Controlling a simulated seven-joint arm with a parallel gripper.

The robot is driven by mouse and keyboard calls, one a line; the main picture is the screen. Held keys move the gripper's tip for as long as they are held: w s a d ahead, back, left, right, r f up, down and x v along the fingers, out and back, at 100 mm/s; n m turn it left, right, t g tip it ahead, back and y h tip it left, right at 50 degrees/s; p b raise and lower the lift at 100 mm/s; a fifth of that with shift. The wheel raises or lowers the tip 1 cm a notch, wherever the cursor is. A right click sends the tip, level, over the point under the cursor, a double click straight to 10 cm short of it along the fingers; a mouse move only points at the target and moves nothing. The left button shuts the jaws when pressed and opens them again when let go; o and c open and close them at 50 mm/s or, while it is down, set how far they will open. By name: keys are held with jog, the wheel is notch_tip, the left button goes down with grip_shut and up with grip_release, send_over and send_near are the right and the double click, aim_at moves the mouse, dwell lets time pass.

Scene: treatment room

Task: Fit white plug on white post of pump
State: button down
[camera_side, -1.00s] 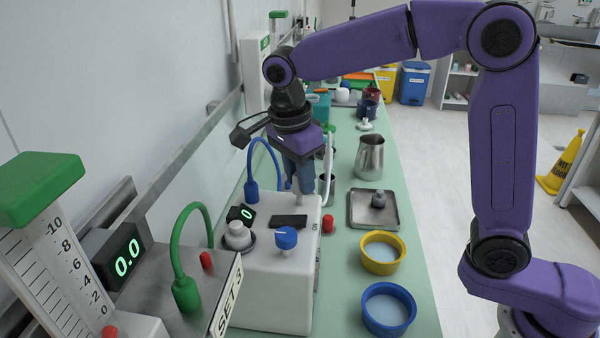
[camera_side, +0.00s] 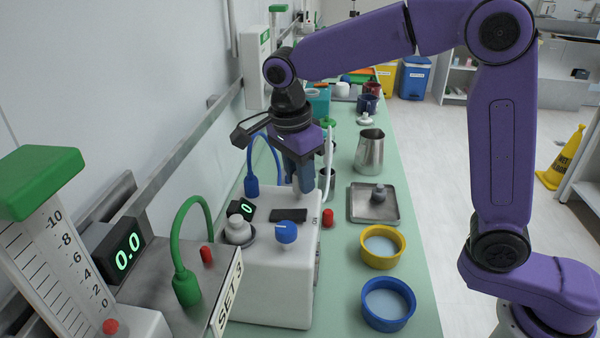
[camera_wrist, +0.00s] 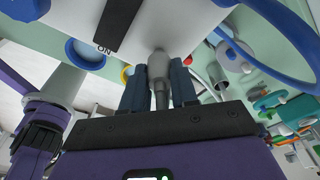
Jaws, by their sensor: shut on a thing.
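The white pump (camera_side: 275,275) stands on the green bench in the side view. My gripper (camera_side: 303,190) points down at the pump's far right corner, its fingertips close above the top. In the wrist view my gripper (camera_wrist: 158,88) is shut on a pale plug (camera_wrist: 158,68), which looks grey in the shade. The plug's end is against or very near the pump's white top (camera_wrist: 190,25). The white post is not clearly seen; the plug and fingers seem to cover it. I cannot tell whether the plug is seated.
A blue plug with a blue hose (camera_side: 251,187) stands at the pump's far left. A white knob (camera_side: 238,229) and a blue knob (camera_side: 286,232) rise from its near top. A steel jug (camera_side: 370,152), a tray (camera_side: 360,214), a yellow bowl (camera_side: 381,247) and a blue bowl (camera_side: 388,304) stand right.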

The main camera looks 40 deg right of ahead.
jog(key=shift+f, duration=0.85)
dwell(0.7)
jog(key=c, duration=0.8)
grip_release()
jog(key=shift+r, duration=3.5)
